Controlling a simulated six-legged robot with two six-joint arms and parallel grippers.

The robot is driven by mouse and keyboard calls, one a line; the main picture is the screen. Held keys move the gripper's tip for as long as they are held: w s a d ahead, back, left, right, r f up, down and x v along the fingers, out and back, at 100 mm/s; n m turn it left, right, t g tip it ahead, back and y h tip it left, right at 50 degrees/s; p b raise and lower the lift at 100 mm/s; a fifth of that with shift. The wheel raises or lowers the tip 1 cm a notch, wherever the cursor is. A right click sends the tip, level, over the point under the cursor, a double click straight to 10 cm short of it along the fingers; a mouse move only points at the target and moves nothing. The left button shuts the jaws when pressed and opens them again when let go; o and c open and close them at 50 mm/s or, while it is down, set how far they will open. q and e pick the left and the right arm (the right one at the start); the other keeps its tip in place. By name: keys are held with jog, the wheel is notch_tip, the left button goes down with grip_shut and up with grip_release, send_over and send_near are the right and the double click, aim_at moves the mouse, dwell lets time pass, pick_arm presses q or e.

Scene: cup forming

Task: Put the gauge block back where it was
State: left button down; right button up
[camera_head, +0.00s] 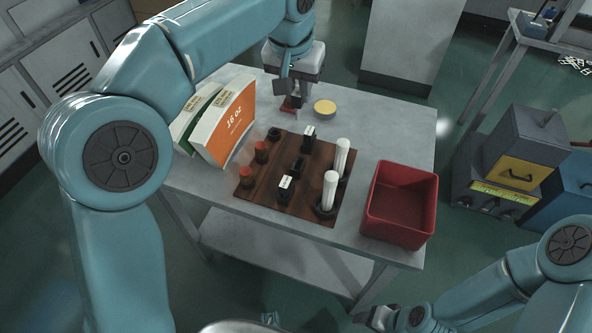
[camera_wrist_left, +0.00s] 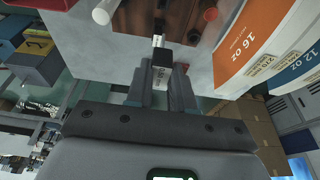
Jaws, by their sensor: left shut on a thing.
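My left gripper (camera_head: 291,98) is at the back of the table, behind the wooden board (camera_head: 262,205). In the left wrist view its fingers (camera_wrist_left: 160,85) are shut on a dark block with a white label (camera_wrist_left: 161,72), which looks like the gauge block. In the head view the fingers mostly hide it. A small red patch shows below the fingertips. Similar dark pieces with white tops stand on the board, one at the back edge (camera_head: 309,138) and one at the front (camera_head: 285,189). My right gripper (camera_head: 376,317) is low, off the table's front; its jaws are unclear.
A yellow disc (camera_head: 325,107) lies right of my left gripper. Cup-size boxes (camera_head: 229,125) stand left; a red bin (camera_head: 399,205) stands right.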

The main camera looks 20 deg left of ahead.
pick_arm(q)
notch_tip(320, 180, down, 18)
jog(key=b, duration=0.3)
jog(key=shift+d+f+b, duration=0.1)
jog(key=shift+f+b, duration=0.1)
jog(key=shift+b, duration=0.15)
jog(key=shift+r, duration=0.1)
jog(key=shift+f, duration=0.2)
jog(key=c, duration=1)
grip_release()
